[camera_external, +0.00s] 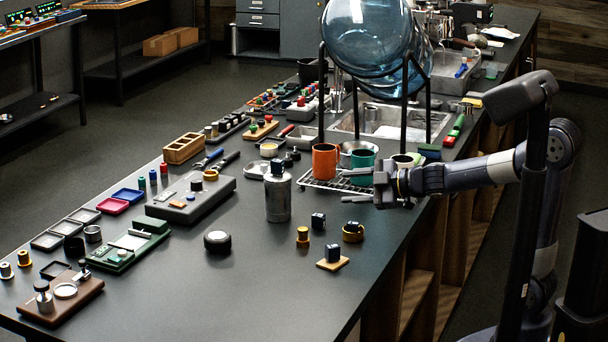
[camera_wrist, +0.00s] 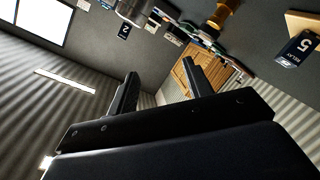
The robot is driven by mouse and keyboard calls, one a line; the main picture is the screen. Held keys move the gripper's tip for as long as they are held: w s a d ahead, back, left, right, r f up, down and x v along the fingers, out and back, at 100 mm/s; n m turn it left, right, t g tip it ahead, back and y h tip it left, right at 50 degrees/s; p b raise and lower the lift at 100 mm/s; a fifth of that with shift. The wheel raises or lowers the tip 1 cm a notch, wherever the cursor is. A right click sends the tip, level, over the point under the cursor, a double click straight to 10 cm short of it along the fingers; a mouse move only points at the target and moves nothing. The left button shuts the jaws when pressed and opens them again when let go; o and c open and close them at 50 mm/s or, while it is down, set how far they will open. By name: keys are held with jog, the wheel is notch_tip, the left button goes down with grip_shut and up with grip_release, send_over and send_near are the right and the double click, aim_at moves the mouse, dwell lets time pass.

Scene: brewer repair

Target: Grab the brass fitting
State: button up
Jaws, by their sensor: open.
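A small upright brass-coloured fitting (camera_external: 303,237) stands on the dark counter, right of centre, in the external view. A brass-coloured piece (camera_wrist: 229,10) at the top edge of the wrist view looks like the same fitting, partly cut off. My gripper (camera_external: 354,185) is over the counter's right side, behind and to the right of the fitting and apart from it. Its two fingers are spread with nothing between them; they also show in the wrist view (camera_wrist: 160,72).
The counter's front middle is clear.

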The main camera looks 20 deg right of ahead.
jog(key=s+a+n+g+p, duration=0.25)
jog(key=n+g+p, duration=0.4)
jog(key=n, duration=2.15)
jog(key=n+t+p, duration=0.1)
jog(key=n, duration=0.1)
send_near(303, 228)
jog(key=shift+s+d, duration=0.1)
jog(key=shift+s, duration=0.3)
jog(key=shift+f, duration=0.15)
jog(key=x, duration=0.5)
jog(key=shift+w+p+x, duration=0.1)
jog(key=shift+p+x, duration=0.25)
jog(key=shift+x, duration=1.05)
jog(key=shift+w+p+x, duration=0.15)
jog(key=shift+p+x, duration=0.15)
jog(key=shift+x, duration=1.15)
jog(key=shift+d, duration=0.15)
jog(key=shift+c, duration=0.3)
